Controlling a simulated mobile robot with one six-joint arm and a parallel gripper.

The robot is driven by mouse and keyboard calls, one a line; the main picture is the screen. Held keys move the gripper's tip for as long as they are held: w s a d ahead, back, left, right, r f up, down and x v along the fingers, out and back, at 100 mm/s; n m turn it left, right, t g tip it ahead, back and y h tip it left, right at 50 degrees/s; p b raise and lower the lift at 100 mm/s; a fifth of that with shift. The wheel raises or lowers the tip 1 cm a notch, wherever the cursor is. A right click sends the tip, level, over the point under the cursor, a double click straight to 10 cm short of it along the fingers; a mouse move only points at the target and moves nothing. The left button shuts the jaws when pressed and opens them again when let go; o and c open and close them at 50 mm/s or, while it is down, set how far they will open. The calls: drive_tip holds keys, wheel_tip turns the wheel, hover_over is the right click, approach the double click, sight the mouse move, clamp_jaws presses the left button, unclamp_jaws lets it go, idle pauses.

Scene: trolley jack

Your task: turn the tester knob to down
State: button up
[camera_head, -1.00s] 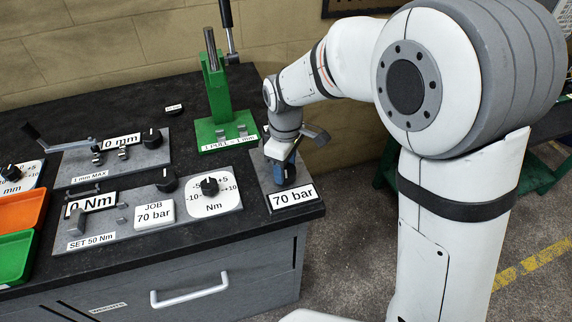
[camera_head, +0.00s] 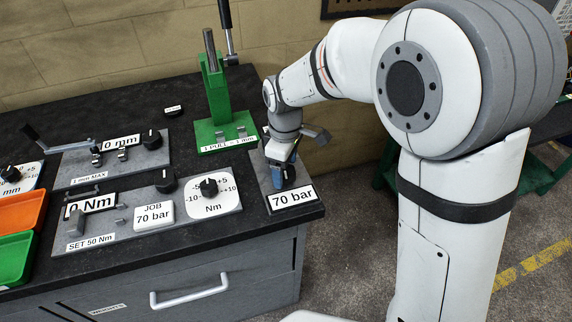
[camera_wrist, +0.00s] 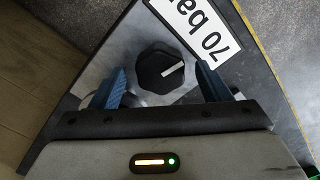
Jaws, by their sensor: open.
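A black knob (camera_wrist: 160,70) with a white pointer line sits on a grey plate beside the "70 bar" label (camera_wrist: 195,25). In the wrist view, its line points to the upper right, toward the label. My gripper (camera_wrist: 160,82) is open, with blue fingers on either side of the knob and gaps between them and it. In the head view, my gripper (camera_head: 283,180) is low over the plate at the bench's right corner, partly hiding the knob. The "70 bar" label (camera_head: 292,197) is in front of it.
A green press (camera_head: 213,105) stands behind my gripper to the left. Left of it are an Nm dial (camera_head: 209,187), a "JOB 70 bar" card (camera_head: 153,214) and other panels with knobs. Orange (camera_head: 20,210) and green trays lie at the far left.

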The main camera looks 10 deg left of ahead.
idle(0.5)
drive_tip(key=m, duration=0.3)
drive_tip(key=shift+m, duration=0.3)
drive_tip(key=m+p, duration=0.1)
drive_tip(key=m, duration=0.6)
drive_tip(key=shift+m, duration=0.3)
drive_tip(key=m+p, duration=0.1)
drive_tip(key=m, duration=0.3)
drive_tip(key=shift+m, duration=0.3)
wheel_tip(320, 180, up, 8)
drive_tip(key=shift+a, duration=0.1)
drive_tip(key=s+d+r+t+p, duration=0.1)
drive_tip(key=s+d+r, duration=0.2)
drive_tip(key=d, duration=0.5)
drive_tip(key=s+d+r+p, duration=0.1)
drive_tip(key=s+d, duration=0.3)
drive_tip(key=d, duration=0.4)
drive_tip(key=s+d+r+t+p, duration=0.1)
drive_tip(key=s+d+r, duration=0.2)
drive_tip(key=d, duration=0.5)
drive_tip(key=shift+s+d+r+t+p, duration=0.15)
drive_tip(key=shift+r+t+p, duration=0.2)
drive_tip(key=shift+r, duration=0.45)
